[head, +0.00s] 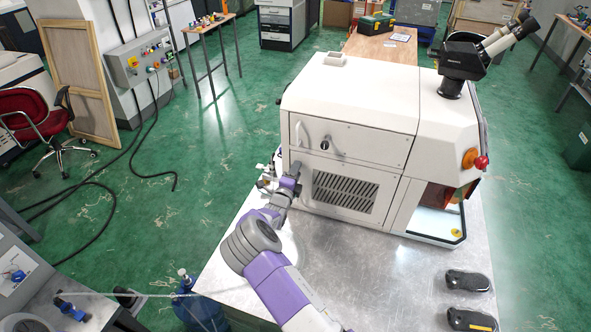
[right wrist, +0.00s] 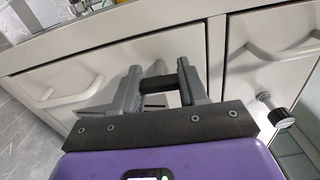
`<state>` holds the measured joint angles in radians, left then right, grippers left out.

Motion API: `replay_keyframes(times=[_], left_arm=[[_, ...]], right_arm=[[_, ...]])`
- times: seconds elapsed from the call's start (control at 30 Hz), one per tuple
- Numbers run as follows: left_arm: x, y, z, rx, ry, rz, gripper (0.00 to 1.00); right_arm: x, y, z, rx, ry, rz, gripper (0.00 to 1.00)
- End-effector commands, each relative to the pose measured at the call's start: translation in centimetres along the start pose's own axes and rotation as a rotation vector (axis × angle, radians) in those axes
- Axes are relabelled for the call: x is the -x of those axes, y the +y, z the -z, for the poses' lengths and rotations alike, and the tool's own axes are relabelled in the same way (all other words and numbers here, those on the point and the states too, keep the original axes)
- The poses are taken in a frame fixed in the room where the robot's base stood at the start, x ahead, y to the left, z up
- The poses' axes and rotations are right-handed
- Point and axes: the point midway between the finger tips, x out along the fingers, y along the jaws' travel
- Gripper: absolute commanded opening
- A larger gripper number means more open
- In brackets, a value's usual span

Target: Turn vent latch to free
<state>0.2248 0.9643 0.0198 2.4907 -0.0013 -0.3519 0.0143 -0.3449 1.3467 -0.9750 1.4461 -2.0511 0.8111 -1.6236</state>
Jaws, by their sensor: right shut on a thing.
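The white machine (head: 352,118) stands on a metal table, with a slatted vent grille (head: 345,191) low on its front. My right gripper (head: 291,178) is at the left edge of that front, beside the grille. In the right wrist view the gripper (right wrist: 160,86) is shut on a short dark bar (right wrist: 157,84), which I take for the vent latch. The bar lies across between the two fingers, close to a pale panel. Its ends and mount are hidden by the fingers. My left gripper is in neither view.
Pale curved handles (right wrist: 285,48) and a dark-tipped knob (right wrist: 283,118) stick out of the panels near the gripper. Two black devices (head: 469,281) lie at the right of the metal table (head: 375,275). The table's front middle is clear.

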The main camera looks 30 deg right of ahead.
Motion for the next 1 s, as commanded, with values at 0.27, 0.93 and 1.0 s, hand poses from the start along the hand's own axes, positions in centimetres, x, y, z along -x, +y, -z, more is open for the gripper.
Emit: replay_keyframes(times=[0.27, 0.93, 1.0], left_arm=[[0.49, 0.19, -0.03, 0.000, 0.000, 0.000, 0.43], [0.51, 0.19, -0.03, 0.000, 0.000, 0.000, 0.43], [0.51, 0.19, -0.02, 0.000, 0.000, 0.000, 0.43]], right_arm=[[-0.01, -0.03, 0.03, 0.068, 0.000, 0.001, 0.12], [-0.01, 0.01, 0.04, 0.075, 0.000, 0.000, 0.68], [-0.01, 0.01, 0.03, 0.075, 0.000, 0.000, 0.68]])
